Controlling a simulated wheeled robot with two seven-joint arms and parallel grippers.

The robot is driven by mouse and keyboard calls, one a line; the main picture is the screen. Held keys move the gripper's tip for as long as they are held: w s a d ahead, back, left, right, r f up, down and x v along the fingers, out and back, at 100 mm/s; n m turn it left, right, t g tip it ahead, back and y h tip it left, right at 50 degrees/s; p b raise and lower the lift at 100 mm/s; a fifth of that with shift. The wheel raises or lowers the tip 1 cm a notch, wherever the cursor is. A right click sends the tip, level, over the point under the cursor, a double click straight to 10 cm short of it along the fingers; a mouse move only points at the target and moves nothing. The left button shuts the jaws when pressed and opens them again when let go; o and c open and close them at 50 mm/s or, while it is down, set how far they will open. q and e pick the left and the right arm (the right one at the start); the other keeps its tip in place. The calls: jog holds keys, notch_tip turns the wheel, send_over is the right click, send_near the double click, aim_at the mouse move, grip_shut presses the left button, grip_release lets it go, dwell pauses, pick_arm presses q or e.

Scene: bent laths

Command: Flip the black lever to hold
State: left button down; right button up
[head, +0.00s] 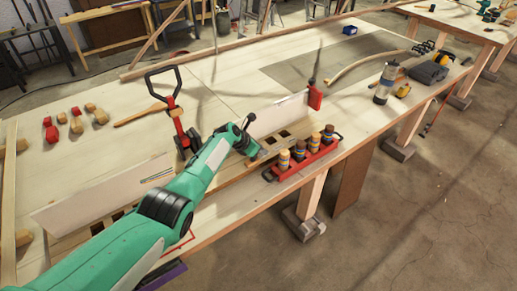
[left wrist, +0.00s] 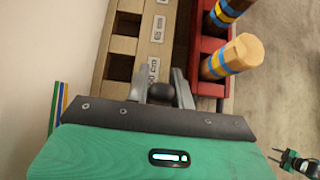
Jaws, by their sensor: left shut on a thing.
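A round black knob (left wrist: 161,92), which I take to be the end of the black lever, sits between the two grey fingers of my left gripper (left wrist: 163,80) in the left wrist view. The fingers are shut on it, above the edge of the wooden rail (left wrist: 148,45). The lever's shaft and any hold mark are hidden. In the head view my green left arm reaches in from below, and its gripper (head: 253,149) is at the rail beside the red tray. A small green and black gripper (left wrist: 293,162), probably my right one, shows at the lower right of the wrist view; its jaws are too small to read.
The red tray (head: 306,160) holds several striped wooden pegs close to the gripper, at the bench edge. White boards (head: 274,116) stand along the rail. A red tool with a black handle (head: 164,80) stands behind the arm.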

pick_arm(q)
jog(key=shift+d+f+y, duration=0.15)
jog(key=shift+f+y, duration=0.1)
jog(key=shift+y, duration=0.15)
jog(key=shift+f+g, duration=0.1)
jog(key=shift+g, duration=0.2)
jog(key=c, duration=1.2)
grip_release()
jog(key=shift+w+d, duration=0.1)
jog(key=p+v, duration=0.3)
jog(key=shift+w+r, duration=0.1)
jog(key=shift+r, duration=0.15)
jog(key=shift+p+v, duration=0.45)
jog(key=shift+v, duration=0.75)
jog(key=v, duration=0.8)
jog(key=shift+b, duration=0.4)
